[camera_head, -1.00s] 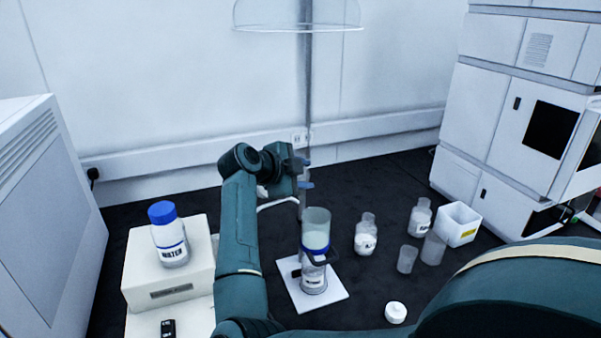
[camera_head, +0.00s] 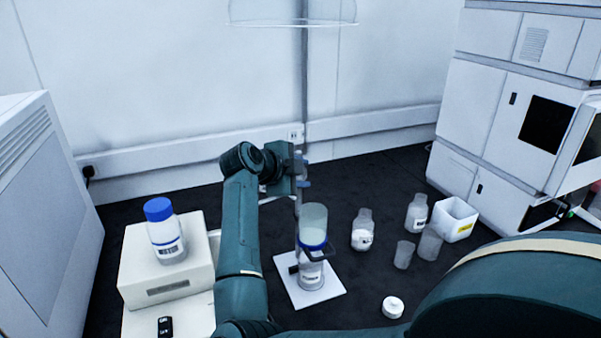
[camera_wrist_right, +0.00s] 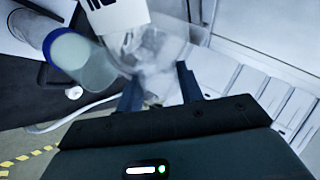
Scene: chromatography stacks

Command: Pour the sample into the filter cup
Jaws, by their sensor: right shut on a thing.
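The filter cup (camera_head: 313,220) is a translucent cup with a blue ring, upright on a clear flask (camera_head: 311,274) on a white base plate (camera_head: 331,288). My right gripper (camera_head: 300,174) is behind and slightly left of the cup in the head view, above its rim in the picture. In the right wrist view, its fingers (camera_wrist_right: 160,86) are shut on a clear bottle with a white label (camera_wrist_right: 118,14). The bottle looks tilted, and the filter cup (camera_wrist_right: 88,64) shows beside it. The wrist hides the bottle in the head view; I cannot tell whether liquid is flowing. My left gripper is out of view.
A blue-capped water bottle (camera_head: 164,232) stands on a white device (camera_head: 140,277) at left. A thin stand pole (camera_head: 305,95) rises behind the cup. Clear bottles (camera_head: 362,232), small beakers (camera_head: 404,255), a white bin (camera_head: 454,220) and a loose cap (camera_head: 393,307) are at right.

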